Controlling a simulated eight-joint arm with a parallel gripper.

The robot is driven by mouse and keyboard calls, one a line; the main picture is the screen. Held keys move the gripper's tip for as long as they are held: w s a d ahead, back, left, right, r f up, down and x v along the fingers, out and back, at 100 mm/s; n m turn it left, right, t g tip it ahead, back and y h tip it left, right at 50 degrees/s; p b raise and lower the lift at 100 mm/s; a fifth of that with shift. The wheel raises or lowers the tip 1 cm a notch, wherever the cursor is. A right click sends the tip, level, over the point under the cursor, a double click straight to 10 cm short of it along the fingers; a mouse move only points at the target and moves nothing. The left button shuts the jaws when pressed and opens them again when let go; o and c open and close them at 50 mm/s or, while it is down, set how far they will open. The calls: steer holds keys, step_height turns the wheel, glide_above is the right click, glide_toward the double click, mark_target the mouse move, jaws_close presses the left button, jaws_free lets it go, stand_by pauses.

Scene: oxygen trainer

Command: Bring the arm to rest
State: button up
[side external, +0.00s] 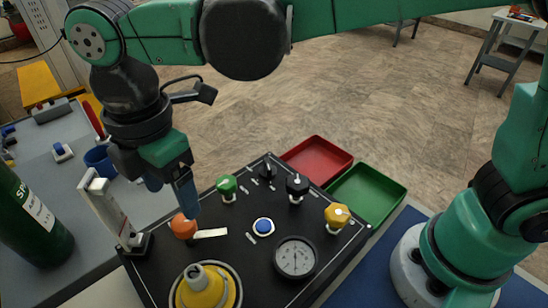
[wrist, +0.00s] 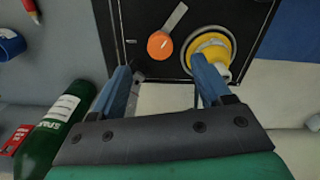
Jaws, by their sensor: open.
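My gripper (side external: 170,188) hangs from the green arm over the left part of the black control panel (side external: 226,262). In the wrist view my gripper (wrist: 166,70) has its two blue fingers spread wide with nothing between them. The orange knob (side external: 183,226) sits below and close to the fingers in the side view. The orange knob also shows in the wrist view (wrist: 160,45), beyond the fingertips, with a pale label strip beside it. The yellow fitting (side external: 202,289) is on the panel's front; in the wrist view it (wrist: 214,55) is near the right fingertip.
A white lever stand (side external: 108,208) rises close left of my gripper. The panel carries several knobs and a gauge (side external: 295,257). A red tray (side external: 317,160) and a green tray (side external: 367,193) lie behind it. A green cylinder (side external: 35,222) stands at the left.

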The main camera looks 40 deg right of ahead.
steer(key=shift+d, duration=0.1)
steer(key=s+d+f+m+t, duration=0.1)
steer(key=d+m+t, duration=0.6)
steer(key=d+m, duration=1.3)
steer(key=d, duration=0.4)
steer(key=shift+s+m, duration=0.3)
